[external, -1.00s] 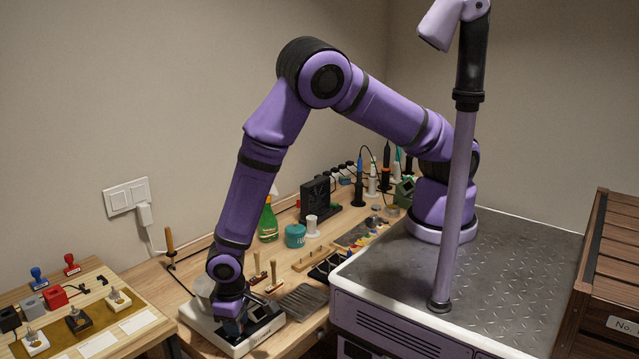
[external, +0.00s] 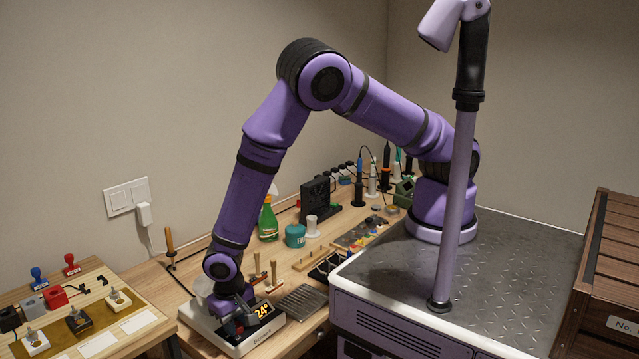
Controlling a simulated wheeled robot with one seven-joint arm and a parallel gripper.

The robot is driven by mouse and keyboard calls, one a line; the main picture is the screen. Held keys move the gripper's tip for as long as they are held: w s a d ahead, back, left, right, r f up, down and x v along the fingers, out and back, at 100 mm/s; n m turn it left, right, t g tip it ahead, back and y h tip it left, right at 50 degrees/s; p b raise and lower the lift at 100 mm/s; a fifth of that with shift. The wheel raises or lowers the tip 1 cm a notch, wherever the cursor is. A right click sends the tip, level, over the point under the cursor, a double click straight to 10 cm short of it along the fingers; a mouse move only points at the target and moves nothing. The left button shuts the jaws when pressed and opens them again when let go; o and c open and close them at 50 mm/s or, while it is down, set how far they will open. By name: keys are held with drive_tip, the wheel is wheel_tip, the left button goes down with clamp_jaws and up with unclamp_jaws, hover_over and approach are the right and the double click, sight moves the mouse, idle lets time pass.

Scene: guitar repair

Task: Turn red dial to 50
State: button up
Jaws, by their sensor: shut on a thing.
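A white device (external: 266,339) with a dark display (external: 262,310) stands at the front end of the wooden bench. The display shows 24° in orange digits. My gripper (external: 237,322) points down at the device, just left of the display. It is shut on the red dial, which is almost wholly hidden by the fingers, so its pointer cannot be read.
A grey ridged tray (external: 300,303) and wooden-handled tools (external: 262,272) are close to the right of the device. A green bottle (external: 268,222) and a teal jar (external: 295,236) stand farther back.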

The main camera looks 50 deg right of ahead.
idle(0.3)
drive_tip(key=o, duration=0.9)
drive_tip(key=shift+r, duration=0.1)
drive_tip(key=r, duration=1)
drive_tip(key=shift+a+r, duration=0.3)
drive_tip(key=shift+a, duration=0.05)
